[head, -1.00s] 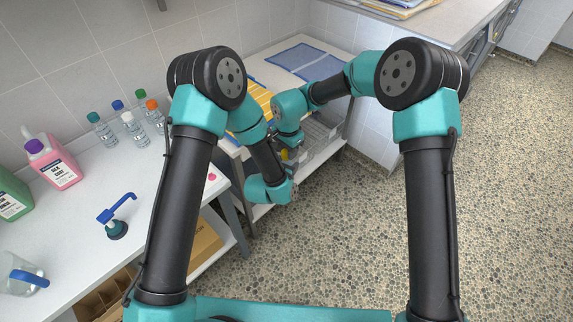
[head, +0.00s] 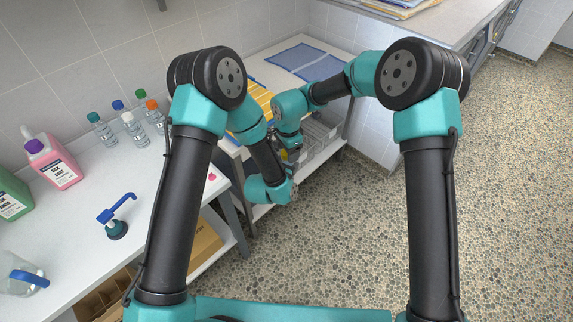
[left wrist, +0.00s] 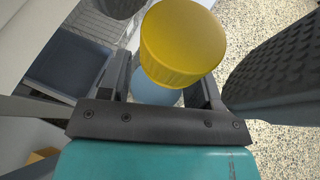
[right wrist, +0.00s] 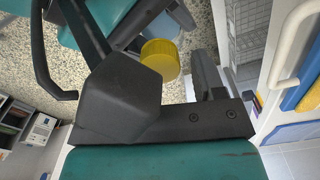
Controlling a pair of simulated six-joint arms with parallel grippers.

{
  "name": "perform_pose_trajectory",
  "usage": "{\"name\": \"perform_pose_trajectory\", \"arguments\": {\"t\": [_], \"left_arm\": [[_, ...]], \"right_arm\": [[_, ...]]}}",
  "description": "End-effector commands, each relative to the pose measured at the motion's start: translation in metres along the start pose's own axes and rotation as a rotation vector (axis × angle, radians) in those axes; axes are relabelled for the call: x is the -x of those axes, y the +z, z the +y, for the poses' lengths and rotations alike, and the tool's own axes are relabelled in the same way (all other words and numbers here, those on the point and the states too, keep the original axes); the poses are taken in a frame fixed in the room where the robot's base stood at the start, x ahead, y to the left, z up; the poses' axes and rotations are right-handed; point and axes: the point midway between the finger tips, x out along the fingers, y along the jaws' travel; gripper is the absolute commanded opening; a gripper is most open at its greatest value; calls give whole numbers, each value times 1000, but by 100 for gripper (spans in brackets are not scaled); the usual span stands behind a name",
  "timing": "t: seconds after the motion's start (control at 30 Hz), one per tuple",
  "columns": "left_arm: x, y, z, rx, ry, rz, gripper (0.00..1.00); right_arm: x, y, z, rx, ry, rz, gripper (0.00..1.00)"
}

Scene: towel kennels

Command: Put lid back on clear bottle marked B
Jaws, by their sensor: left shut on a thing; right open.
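A yellow ribbed lid (left wrist: 182,45) sits at the top of a pale bluish, see-through bottle (left wrist: 155,93) in the left wrist view. I cannot tell if it is fully seated. My left gripper (left wrist: 160,92) is shut on the bottle, below the lid. In the right wrist view the yellow lid (right wrist: 160,60) shows near the fingers of my right gripper (right wrist: 178,75), which is open. Part of the bottle (right wrist: 188,20) shows beyond the lid. In the head view the lid is a small yellow patch (head: 284,154) between the two wrists. No letter is readable on the bottle.
A wire basket (head: 318,140) is close behind the grippers. Open floor (head: 350,240) lies to the right.

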Motion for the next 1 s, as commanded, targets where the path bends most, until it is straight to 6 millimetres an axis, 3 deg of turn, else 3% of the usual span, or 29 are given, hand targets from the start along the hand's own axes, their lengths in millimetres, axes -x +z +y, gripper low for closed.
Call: {"name": "perform_pose_trajectory", "arguments": {"t": [0.23,0.6,0.87,1.0], "left_arm": [[0,0,0,0,0,0,0],[0,0,0,0,0,0,0],[0,0,0,0,0,0,0],[0,0,0,0,0,0,0]], "right_arm": [[5,0,0,0,-1,0,63],[43,0,0,1,-1,1,63],[45,0,0,1,0,0,63],[45,-1,-1,5,-4,4,70]]}}
